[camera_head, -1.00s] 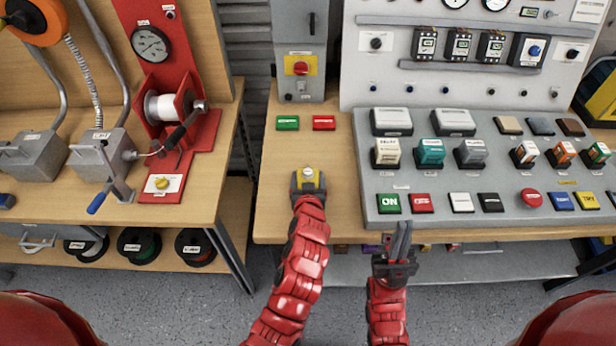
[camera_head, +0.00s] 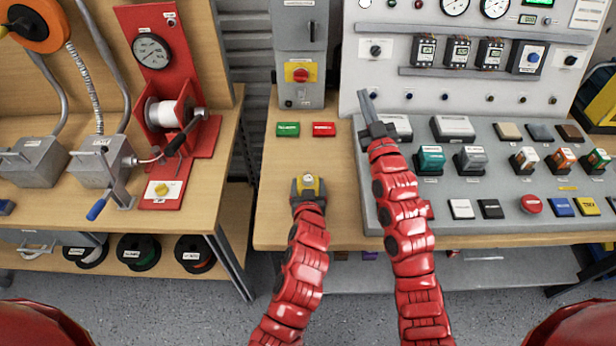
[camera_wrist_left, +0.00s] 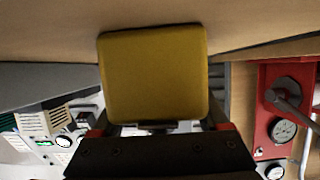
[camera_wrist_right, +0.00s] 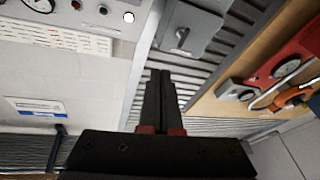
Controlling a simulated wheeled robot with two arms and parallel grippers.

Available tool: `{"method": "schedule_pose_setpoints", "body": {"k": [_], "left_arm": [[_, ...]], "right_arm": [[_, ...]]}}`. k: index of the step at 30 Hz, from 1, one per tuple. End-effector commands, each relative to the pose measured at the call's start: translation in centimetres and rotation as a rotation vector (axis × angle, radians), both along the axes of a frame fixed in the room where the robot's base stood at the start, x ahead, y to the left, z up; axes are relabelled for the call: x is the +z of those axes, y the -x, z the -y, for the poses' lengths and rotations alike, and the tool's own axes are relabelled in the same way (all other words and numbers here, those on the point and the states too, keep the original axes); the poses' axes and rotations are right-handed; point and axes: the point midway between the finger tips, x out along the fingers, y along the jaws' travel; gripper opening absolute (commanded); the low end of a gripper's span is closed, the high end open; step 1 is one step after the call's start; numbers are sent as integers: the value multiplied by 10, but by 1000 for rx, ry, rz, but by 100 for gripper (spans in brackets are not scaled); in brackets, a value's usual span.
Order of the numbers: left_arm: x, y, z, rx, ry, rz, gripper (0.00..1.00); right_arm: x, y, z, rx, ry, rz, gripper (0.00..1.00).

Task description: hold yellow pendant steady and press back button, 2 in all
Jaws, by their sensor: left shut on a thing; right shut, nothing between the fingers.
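The yellow pendant (camera_head: 309,181) is low at the left part of the middle bench. My left gripper (camera_head: 308,186) is shut on it; its flat yellow face fills the middle of the left wrist view (camera_wrist_left: 153,75). A small pale spot shows on its top in the head view. I cannot make out a back button. My right gripper (camera_head: 368,106) is shut and empty, raised over the back left of the grey console, up and right of the pendant. Its closed fingers also show in the right wrist view (camera_wrist_right: 160,100).
A green block (camera_head: 288,129) and a red block (camera_head: 324,129) lie behind the pendant. The grey console (camera_head: 480,180) with several buttons and blocks is at the right. A grey switch box (camera_head: 300,60) stands at the back. Bare wood surrounds the pendant.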

Motion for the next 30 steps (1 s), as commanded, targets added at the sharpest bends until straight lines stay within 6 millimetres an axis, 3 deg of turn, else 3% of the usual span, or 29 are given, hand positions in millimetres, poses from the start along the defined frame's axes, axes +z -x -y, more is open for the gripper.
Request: {"method": "schedule_pose_setpoints", "body": {"k": [3, 6, 13, 21, 30], "left_arm": [[0, 0, 0, 0, 0, 0, 2], [0, 0, 0, 0, 0, 0, 2], [0, 0, 0, 0, 0, 0, 2], [0, 0, 0, 0, 0, 0, 2], [0, 0, 0, 0, 0, 0, 2]], "right_arm": [[-3, -12, -33, 92, 109, -130, 0], [-12, -11, -61, 179, 225, -242, 0], [-37, 19, -112, 387, 552, -465, 0], [-64, 67, -124, 546, 876, -630, 0], [-72, 81, -121, 582, 961, -676, 0]]}}
